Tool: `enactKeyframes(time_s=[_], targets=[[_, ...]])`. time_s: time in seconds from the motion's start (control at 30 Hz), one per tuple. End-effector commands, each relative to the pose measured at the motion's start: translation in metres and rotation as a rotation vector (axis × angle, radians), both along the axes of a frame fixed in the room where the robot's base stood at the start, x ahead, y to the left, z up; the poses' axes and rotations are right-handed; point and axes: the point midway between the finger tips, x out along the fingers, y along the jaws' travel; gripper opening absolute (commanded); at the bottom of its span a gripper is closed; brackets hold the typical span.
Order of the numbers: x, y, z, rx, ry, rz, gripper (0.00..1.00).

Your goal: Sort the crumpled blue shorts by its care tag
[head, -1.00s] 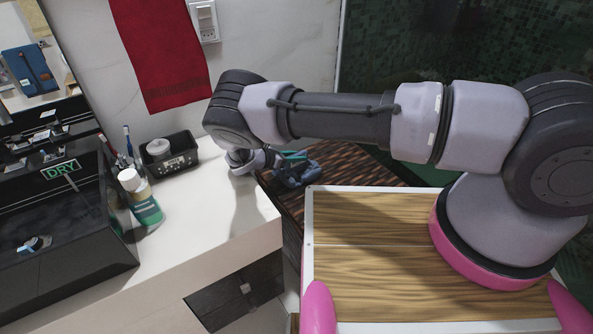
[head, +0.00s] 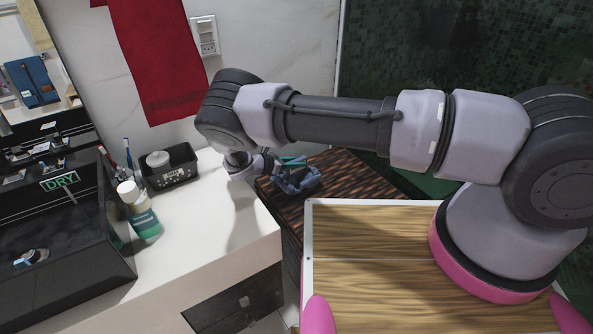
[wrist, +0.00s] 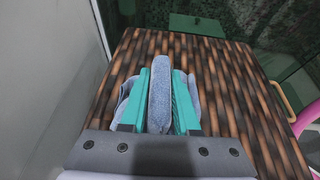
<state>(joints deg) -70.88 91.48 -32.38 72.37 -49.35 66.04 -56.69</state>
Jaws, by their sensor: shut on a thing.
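The crumpled blue shorts (head: 299,181) are at the end of my arm, over a dark brown slatted top beyond the counter's right end. My gripper (head: 291,162) has teal fingers and is shut on the shorts. In the wrist view, a grey-blue fold of the shorts (wrist: 160,95) stands up between the two fingers, with more cloth bulging out beside them. I cannot tell whether the cloth touches the slatted top. No care tag shows in either view.
The white counter (head: 215,215) holds a bottle (head: 142,215), a black basket (head: 170,168) and toothbrushes (head: 128,153). A red towel (head: 160,65) hangs above. The slatted top (head: 345,180) has bare room to the right of the shorts.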

Motion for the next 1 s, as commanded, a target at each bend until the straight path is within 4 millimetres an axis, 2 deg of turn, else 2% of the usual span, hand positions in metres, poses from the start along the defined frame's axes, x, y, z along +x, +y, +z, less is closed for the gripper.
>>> enactKeyframes(time_s=[0.1, 0.33, 0.5, 0.8, 0.93, 1.0], targets=[[0.0, 0.001, 0.028, 0.002, -0.002, -0.001, 0.0], [0.0, 0.0, 0.064, 0.001, -0.001, -0.001, 0.0], [0.0, 0.0, 0.073, -0.001, -0.001, 0.0, 0.0], [0.002, -0.002, 0.073, -0.001, 0.0, 0.002, 0.0], [0.015, -0.02, 0.077, -0.005, -0.001, 0.027, 0.0], [0.03, -0.04, 0.083, -0.007, -0.003, 0.055, 0.0]])
